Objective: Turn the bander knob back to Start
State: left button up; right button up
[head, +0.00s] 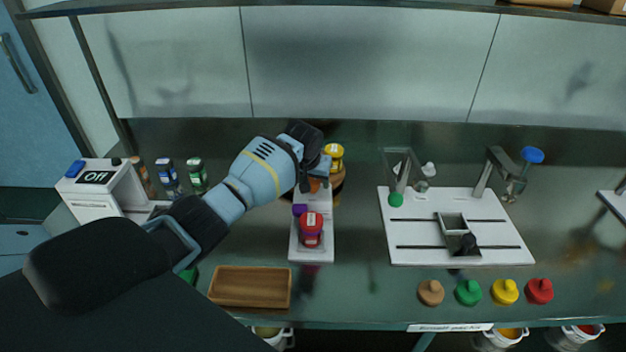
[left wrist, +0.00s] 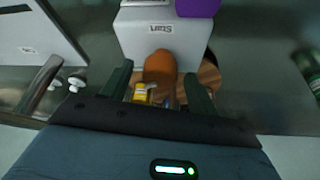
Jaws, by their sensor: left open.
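The bander is the narrow white device (head: 327,240) in the middle of the bench, with a red-lidded jar (head: 311,229) on its front part and a purple part (head: 299,209) at its side. Its orange knob (head: 314,184) shows just beside my left gripper (head: 309,176). In the left wrist view the orange knob (left wrist: 159,67) lies between the two dark fingers of my open left gripper (left wrist: 158,82), with gaps at both sides. The white body (left wrist: 135,38) there bears a label that reads Start, upside down. My right gripper is not in view.
A white machine (head: 97,177) whose screen reads Off stands at left, near several small jars. A wooden tray (head: 250,303) lies in front. A yellow-lidded jar (head: 334,151) stands behind the bander. A white board (head: 455,250) with fixtures is at right; several coloured knobbed pieces (head: 468,292) lie before it.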

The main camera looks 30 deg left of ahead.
pick_arm(q)
jog(key=c, duration=1)
